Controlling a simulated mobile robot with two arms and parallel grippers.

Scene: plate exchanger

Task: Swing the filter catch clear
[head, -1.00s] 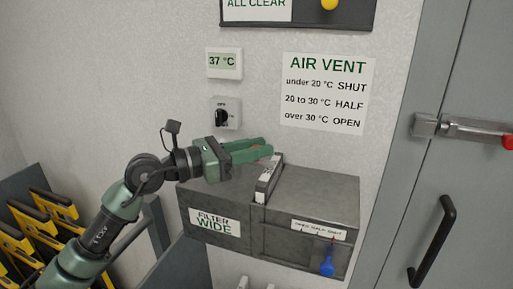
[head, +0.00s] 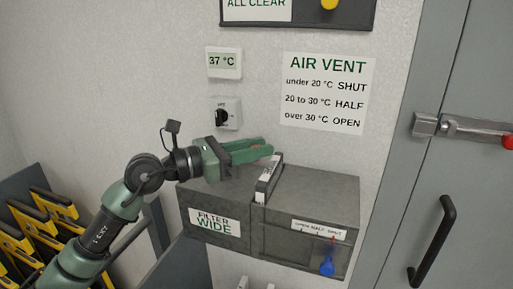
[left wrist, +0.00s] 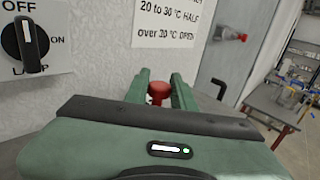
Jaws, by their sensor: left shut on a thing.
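The grey vent box (head: 310,195) on the wall carries a FILTER WIDE label (head: 214,222) on its left front. A narrow filter cartridge with a pale edge (head: 265,188) stands up out of its top. My left gripper (head: 268,151) is over the back of the box top, behind the cartridge. In the left wrist view its fingers (left wrist: 160,82) are closed around a red knob (left wrist: 158,93), which seems to be the filter catch. In the head view the fingers mostly hide the knob.
A blue lever (head: 327,266) hangs on the box front under an OPEN HALF SHUT scale. A rotary switch (head: 225,115) and a 37 °C display (head: 223,62) are on the wall above my left gripper. A grey door (head: 450,170) is at the right. Yellow-and-black items (head: 45,220) stand at lower left.

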